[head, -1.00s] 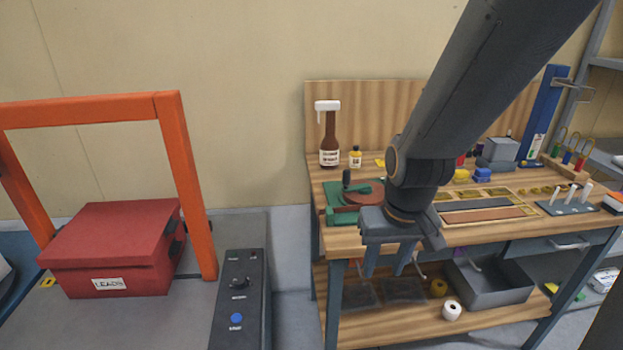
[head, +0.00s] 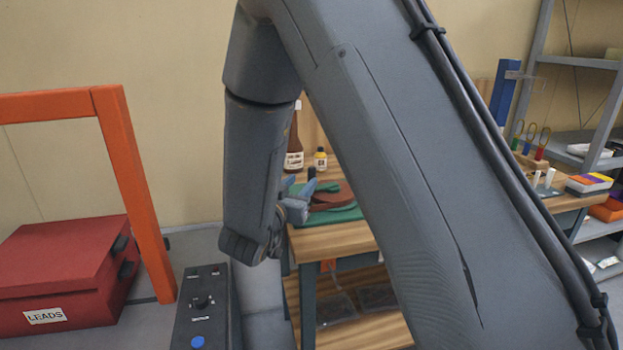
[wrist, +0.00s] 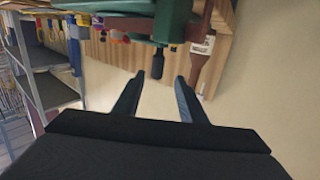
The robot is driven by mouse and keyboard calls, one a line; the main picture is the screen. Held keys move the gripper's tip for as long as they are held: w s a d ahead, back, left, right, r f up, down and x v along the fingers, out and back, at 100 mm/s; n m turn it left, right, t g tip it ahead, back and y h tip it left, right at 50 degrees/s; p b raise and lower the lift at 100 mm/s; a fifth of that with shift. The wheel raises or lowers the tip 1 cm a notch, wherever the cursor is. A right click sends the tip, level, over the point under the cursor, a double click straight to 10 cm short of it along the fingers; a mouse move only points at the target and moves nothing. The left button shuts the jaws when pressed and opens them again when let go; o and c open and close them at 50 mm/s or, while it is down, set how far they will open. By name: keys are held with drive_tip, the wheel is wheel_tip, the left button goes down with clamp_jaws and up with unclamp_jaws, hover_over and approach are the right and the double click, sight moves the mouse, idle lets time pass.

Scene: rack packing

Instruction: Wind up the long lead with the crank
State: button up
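The green winder (head: 335,217) stands on the bench, with a reddish-brown round part (head: 332,196) on it; I cannot tell whether that is the lead. The crank's black upright handle (head: 311,173) shows just beyond my gripper (head: 303,188). My gripper is turned sideways at the bench's left end. In the wrist view, my gripper (wrist: 160,78) is open and empty. The crank handle (wrist: 158,64) hangs just ahead of the gap between the fingertips, under the green winder (wrist: 176,18), in a tilted, inverted picture. My arm hides much of the bench.
A control panel (head: 205,300) stands in front of the bench (head: 335,240). A brown bottle (head: 295,152) and a small yellow bottle (head: 320,160) stand behind the winder.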

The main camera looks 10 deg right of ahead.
sight(310, 174)
drive_tip(key=shift+s+r+h, duration=0.1)
drive_tip(key=shift+h, duration=0.2)
drive_tip(key=shift+d, duration=0.25)
drive_tip(key=p+x, duration=0.1)
drive_tip(key=x, duration=0.6)
drive_tip(key=shift+w, duration=0.25)
clamp_jaws()
